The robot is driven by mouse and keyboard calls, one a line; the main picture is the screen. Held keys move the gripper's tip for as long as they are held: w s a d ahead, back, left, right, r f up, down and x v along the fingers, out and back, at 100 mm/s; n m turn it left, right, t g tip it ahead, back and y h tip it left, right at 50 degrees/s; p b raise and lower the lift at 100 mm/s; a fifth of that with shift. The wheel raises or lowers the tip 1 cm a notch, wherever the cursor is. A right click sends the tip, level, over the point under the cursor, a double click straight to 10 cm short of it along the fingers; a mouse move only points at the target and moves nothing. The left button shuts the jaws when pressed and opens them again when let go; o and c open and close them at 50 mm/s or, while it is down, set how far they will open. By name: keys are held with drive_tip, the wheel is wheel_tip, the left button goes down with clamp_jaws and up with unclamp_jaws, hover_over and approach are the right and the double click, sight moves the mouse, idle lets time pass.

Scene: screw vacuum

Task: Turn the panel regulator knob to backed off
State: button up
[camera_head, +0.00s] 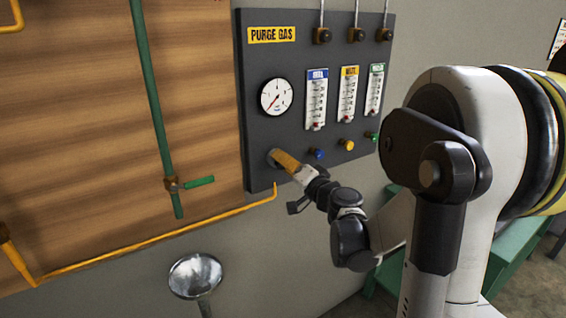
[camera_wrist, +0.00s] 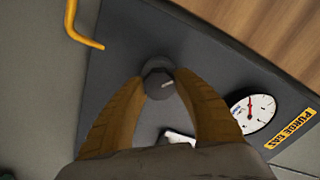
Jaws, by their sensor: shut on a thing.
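The dark grey purge gas panel (camera_head: 312,52) hangs on the wall. Its regulator knob (camera_wrist: 158,79), a round grey knob with a white pointer line, sits low on the panel. In the head view my gripper (camera_head: 274,156) reaches the panel's lower left and covers most of the knob. The round pressure gauge (camera_head: 276,97) is above the knob, with a red needle; it also shows in the wrist view (camera_wrist: 254,113).
Several flowmeters (camera_head: 316,99) stand right of the gauge, with blue, yellow and green knobs (camera_head: 346,145) below. A yellow pipe (camera_head: 160,240) bends up near the panel's lower left corner. A green pipe (camera_head: 150,90) with a valve handle is at left. A round metal bowl (camera_head: 195,275) stands below.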

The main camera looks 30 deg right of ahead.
drive_tip(key=n, duration=0.4)
drive_tip(key=shift+r, duration=0.1)
drive_tip(key=shift+a+n, duration=0.1)
drive_tip(key=shift+n, duration=1.7)
drive_tip(key=o, duration=1.2)
drive_tip(key=shift+c, duration=0.2)
drive_tip(key=s, duration=1.2)
drive_tip(key=shift+d, duration=0.2)
